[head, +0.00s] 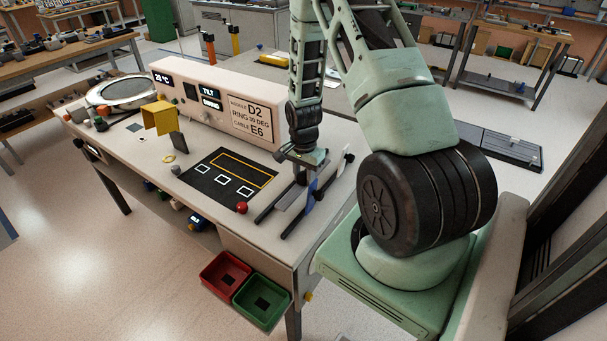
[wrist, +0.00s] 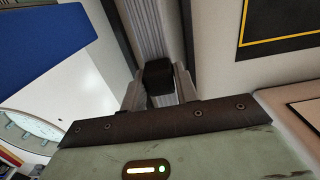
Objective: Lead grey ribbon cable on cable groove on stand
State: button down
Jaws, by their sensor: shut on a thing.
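My gripper (wrist: 160,98) is shut on a black end piece (wrist: 158,75) of the grey ribbon cable (wrist: 148,28) in the wrist view. The ribbed grey cable runs away from the fingers, with a dark rail on each side. In the head view my gripper (head: 302,160) points down over the right end of the bench, above the stand with dark rails (head: 267,211). The cable groove cannot be made out, and my gripper partly covers the stand. I cannot tell whether the cable lies in a groove.
A blue panel (wrist: 40,40) stands close beside the stand. A black mat (head: 205,185) with a yellow outline, a red ball (head: 241,207) and a control panel (head: 215,100) are to the left. Red (head: 225,273) and green (head: 261,297) bins sit below the bench's front.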

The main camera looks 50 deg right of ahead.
jog(key=shift+f, duration=0.2)
dwell(0.4)
jog(key=shift+f+b, duration=1.05)
jog(key=shift+f, duration=0.35)
jog(key=shift+f, duration=0.4)
jog(key=c, duration=1)
grip_release()
jog(key=shift+r, duration=0.15)
notch_tip(320, 180, up, 17)
jog(key=b, duration=0.2)
jog(key=shift+a+r, duration=0.1)
